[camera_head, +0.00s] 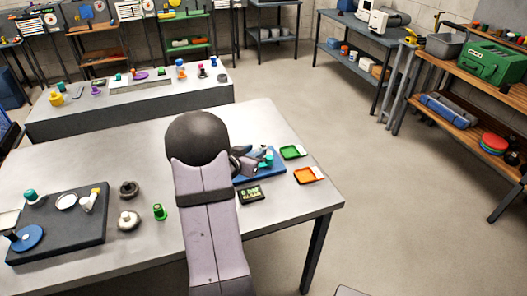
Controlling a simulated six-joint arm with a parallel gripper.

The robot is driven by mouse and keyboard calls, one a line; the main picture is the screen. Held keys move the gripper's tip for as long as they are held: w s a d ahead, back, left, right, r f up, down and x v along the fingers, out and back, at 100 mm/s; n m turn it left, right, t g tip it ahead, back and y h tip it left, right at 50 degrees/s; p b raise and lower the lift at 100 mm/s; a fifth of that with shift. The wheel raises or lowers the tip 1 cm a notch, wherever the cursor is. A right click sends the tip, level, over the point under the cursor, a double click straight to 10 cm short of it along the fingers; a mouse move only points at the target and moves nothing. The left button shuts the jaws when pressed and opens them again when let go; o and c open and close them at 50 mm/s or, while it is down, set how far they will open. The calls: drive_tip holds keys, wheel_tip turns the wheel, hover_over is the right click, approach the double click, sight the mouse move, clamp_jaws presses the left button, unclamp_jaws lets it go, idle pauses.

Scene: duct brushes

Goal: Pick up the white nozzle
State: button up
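A small white piece with a yellowish part (88,201), possibly the white nozzle, stands on the dark tray (75,239) at the left of the near table. A flat white disc (66,202) lies beside it. My arm reaches across the table, and my gripper (246,162) is partly hidden behind it. The gripper is over or beside a blue tray (271,177) holding small teal and pale pieces (265,158). The gripper is far to the right of the dark tray. Its fingers are too small and covered to tell open from shut.
A pale round part (128,220), a dark ring (128,189) and a green piece (159,212) stand between the dark tray and my arm. Green (292,152) and orange (308,175) trays lie at the right. A second table (130,112) with small parts stands behind.

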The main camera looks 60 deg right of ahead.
sight(260, 148)
drive_tip(key=shift+p+x, duration=0.45)
drive_tip(key=shift+x, duration=2.15)
drive_tip(key=shift+s+f, duration=0.1)
drive_tip(key=shift+f, duration=0.05)
drive_tip(key=shift+a, duration=0.1)
clamp_jaws()
